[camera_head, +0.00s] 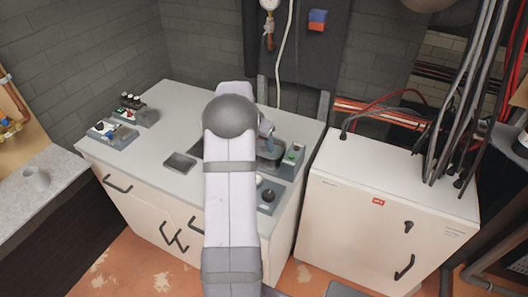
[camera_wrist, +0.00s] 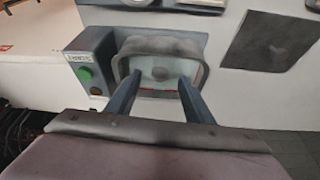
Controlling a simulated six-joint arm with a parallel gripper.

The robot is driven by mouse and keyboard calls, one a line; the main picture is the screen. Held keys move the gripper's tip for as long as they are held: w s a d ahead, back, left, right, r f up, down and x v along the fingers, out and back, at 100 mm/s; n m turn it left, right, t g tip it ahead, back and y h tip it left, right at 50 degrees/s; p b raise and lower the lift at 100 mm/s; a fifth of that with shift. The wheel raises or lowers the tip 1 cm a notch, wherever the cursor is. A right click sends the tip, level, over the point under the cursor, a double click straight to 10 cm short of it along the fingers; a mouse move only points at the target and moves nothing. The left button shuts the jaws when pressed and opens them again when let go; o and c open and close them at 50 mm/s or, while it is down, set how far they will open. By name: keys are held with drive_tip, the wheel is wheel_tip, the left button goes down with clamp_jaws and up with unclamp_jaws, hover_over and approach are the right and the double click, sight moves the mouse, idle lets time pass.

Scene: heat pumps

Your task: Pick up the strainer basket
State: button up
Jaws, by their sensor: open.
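My gripper (camera_wrist: 157,88) is open in the wrist view, its two dark fingers apart and nothing between the tips. It points at a rounded, grey-rimmed basin (camera_wrist: 160,43) with a pale inside and a small grey lump (camera_wrist: 160,74) in it. I cannot tell whether that lump is part of the strainer basket or whether the fingers touch the rim. In the head view my arm hides much of the counter, and the gripper end shows by the basin (camera_head: 271,150).
A green button box (camera_wrist: 88,70) stands beside the basin. A dark square plate (camera_head: 180,162) and two small control panels (camera_head: 112,133) are on the white cabinet's top (camera_head: 165,120). A white box (camera_head: 390,180) with cables stands at right.

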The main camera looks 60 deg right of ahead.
sight(264, 149)
drive_tip(key=shift+p+x, duration=1.5)
drive_tip(key=shift+x, duration=1.2)
drive_tip(key=shift+c, duration=0.6)
drive_tip(key=c, duration=1)
